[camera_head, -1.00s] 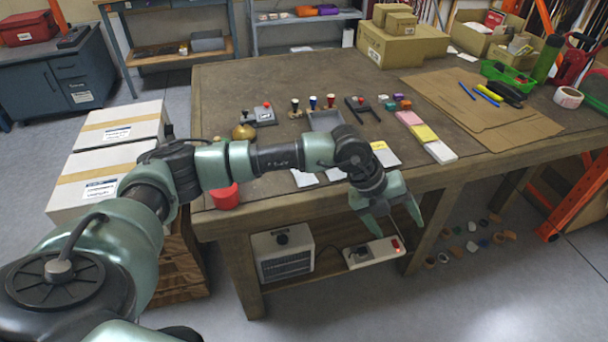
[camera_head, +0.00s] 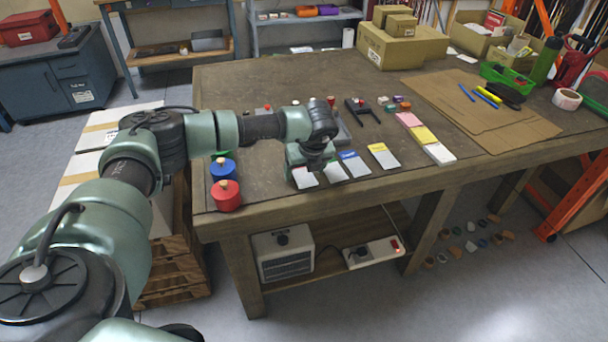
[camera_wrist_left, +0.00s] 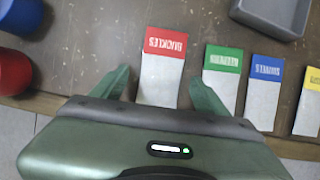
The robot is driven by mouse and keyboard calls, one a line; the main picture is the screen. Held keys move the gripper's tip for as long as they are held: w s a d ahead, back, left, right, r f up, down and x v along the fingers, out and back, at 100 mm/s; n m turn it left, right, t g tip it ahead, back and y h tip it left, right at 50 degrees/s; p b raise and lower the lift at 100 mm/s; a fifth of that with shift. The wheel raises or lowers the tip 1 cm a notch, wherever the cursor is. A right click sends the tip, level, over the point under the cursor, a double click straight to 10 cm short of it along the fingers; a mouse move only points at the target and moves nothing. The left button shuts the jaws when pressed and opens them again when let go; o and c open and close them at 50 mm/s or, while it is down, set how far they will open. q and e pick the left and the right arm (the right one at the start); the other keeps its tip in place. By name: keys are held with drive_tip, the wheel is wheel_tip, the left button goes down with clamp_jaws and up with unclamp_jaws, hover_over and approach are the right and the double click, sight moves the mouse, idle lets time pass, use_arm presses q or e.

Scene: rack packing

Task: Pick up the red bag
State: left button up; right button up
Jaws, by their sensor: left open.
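The red bag (camera_wrist_left: 163,65), a flat grey-white packet with a red header, lies on the workbench in the left wrist view. In the head view only its pale lower part (camera_head: 306,179) shows; my arm hides its red header. My left gripper (camera_wrist_left: 159,77) is open, with one finger on each side of the red bag and nothing held. In the head view the left gripper (camera_head: 308,163) points down over the bag near the bench's front edge. How far the fingertips are above the bench is unclear. My right gripper is out of view.
Green (camera_wrist_left: 222,70), blue (camera_wrist_left: 265,85) and yellow (camera_wrist_left: 311,95) bags lie in a row to the right, the green close to my right finger. A grey bin (camera_wrist_left: 276,14) sits behind. Red (camera_head: 227,196) and blue (camera_head: 223,169) containers stand to the left.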

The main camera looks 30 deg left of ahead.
use_arm(q)
drive_tip(key=shift+w+f, duration=0.1)
drive_tip(key=shift+f, duration=0.15)
drive_tip(key=c, duration=1.5)
drive_tip(key=shift+o, duration=0.2)
drive_tip(key=shift+r, duration=0.15)
